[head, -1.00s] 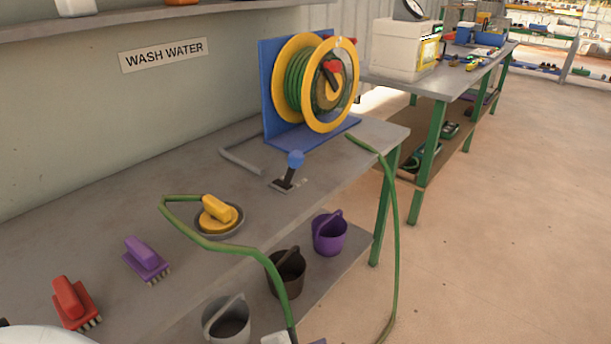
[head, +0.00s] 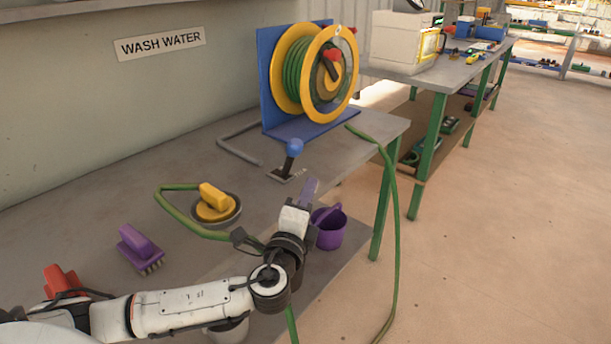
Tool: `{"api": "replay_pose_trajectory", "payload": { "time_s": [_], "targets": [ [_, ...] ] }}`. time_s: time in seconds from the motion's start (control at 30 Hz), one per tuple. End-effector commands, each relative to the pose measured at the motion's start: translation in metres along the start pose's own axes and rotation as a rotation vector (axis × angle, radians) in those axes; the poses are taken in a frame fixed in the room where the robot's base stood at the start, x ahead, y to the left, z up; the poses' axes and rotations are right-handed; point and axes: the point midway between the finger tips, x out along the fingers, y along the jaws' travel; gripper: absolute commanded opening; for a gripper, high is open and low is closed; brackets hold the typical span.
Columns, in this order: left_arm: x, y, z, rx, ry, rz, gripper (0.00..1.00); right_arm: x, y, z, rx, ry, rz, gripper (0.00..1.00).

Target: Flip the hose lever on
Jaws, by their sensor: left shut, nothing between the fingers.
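The hose lever (head: 291,158) has a blue ball knob on a dark stem. It stands nearly upright, leaning slightly right, on a small dark base plate on the grey table, in front of the hose reel (head: 305,80). My left gripper (head: 309,188) is shut and empty. Its fingertips are just right of and below the lever base in the picture, apart from the knob. My right gripper is not in view.
A purple brush (head: 140,249) and red brush (head: 62,281) lie on the table (head: 95,205). A purple bucket (head: 330,232) stands on the lower shelf.

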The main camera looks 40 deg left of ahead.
Motion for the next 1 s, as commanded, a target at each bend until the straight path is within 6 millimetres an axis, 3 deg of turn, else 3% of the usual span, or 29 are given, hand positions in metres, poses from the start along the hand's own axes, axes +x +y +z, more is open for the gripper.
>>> {"api": "replay_pose_trajectory", "payload": {
  "time_s": [0.47,0.7,1.0],
  "targets": [
    [0.095,0.0,0.003,0.0,-0.003,-0.003,0.0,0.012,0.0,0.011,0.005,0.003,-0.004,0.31],
    [0.099,0.0,0.034,0.001,0.0,0.0,0.0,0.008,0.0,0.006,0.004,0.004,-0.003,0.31],
    [0.1,0.0,0.039,-0.001,0.0,0.001,0.0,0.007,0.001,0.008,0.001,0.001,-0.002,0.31]
  ]
}}
